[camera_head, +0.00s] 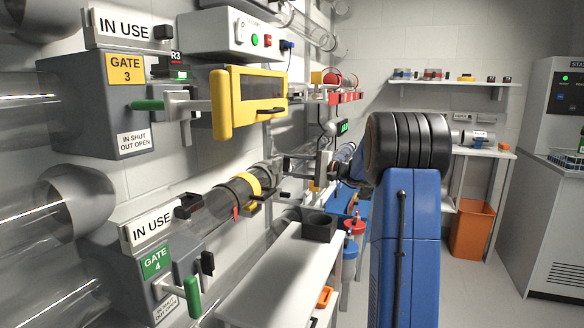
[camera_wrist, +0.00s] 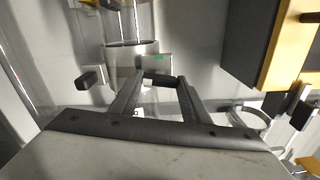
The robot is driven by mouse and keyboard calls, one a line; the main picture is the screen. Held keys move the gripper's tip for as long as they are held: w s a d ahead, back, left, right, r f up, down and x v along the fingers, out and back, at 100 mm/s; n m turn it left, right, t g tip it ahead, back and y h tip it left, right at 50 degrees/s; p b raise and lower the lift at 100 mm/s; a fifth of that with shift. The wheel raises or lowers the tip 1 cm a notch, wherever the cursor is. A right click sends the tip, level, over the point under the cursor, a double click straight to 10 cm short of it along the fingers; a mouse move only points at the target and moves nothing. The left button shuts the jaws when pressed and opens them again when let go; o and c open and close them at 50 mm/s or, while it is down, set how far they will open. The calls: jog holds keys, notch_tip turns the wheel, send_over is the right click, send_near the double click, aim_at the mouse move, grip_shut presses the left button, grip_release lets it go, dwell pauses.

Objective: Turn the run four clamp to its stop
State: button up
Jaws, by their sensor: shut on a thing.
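In the wrist view the fingers of my gripper (camera_wrist: 158,88) reach forward and close in on a dark bar-like handle (camera_wrist: 158,77).
The gate 4 box (camera_head: 155,262) and gate 3 box (camera_head: 118,105) both carry "IN USE" signs. A yellow-framed dark panel (camera_head: 250,95) juts out above the run.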

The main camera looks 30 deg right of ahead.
jog(key=shift+n, duration=1.1)
jog(key=shift+f, duration=0.1)
jog(key=o, duration=1)
jog(key=shift+o, duration=0.2)
jog(key=v, duration=1.7)
jog(key=shift+s+d, duration=0.2)
jog(key=shift+a, duration=0.1)
